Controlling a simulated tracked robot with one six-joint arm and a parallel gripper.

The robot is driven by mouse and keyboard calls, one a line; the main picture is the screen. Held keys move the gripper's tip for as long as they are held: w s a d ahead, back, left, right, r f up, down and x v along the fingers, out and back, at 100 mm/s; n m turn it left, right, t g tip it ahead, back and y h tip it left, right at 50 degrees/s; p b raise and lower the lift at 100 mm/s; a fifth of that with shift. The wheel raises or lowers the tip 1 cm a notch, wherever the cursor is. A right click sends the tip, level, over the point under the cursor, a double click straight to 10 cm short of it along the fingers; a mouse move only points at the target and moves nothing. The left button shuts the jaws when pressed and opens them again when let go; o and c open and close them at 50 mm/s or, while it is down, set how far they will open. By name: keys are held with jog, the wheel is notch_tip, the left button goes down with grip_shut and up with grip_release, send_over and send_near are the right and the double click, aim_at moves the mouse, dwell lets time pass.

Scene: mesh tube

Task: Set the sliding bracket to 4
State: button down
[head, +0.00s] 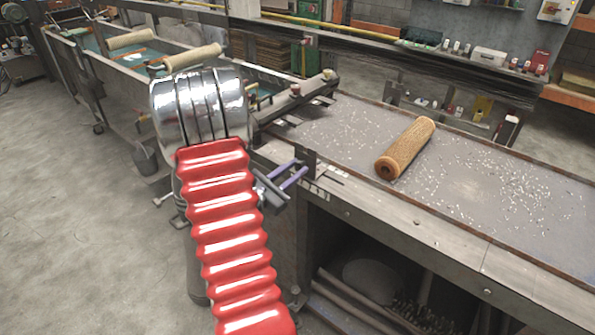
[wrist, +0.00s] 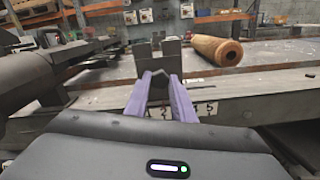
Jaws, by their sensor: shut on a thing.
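The sliding bracket (wrist: 172,55) is a dark grey upright plate with a notch, at the table's near edge. It also shows in the head view (head: 309,160). My gripper (wrist: 160,88) has two purple fingers, and they are shut on the bracket. In the head view my gripper (head: 296,174) reaches the bracket from the left. A white number scale (wrist: 202,109) runs along the edge below the bracket. A 4 and a 5 seem to show right of the fingers, lower numbers between them. The fingers hide part of the scale, so I cannot tell the exact setting.
A brown mesh tube (head: 406,148) lies on the grey table (head: 470,215), which is strewn with pale chips. A dark metal beam (head: 290,98) is behind the bracket. The table's front edge runs clear to the right of the scale.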

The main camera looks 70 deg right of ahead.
jog(key=c, duration=1.5)
grip_release()
jog(key=v, duration=1.3)
jog(key=shift+w+a, duration=0.2)
jog(key=shift+a, duration=0.15)
jog(key=shift+f, duration=0.15)
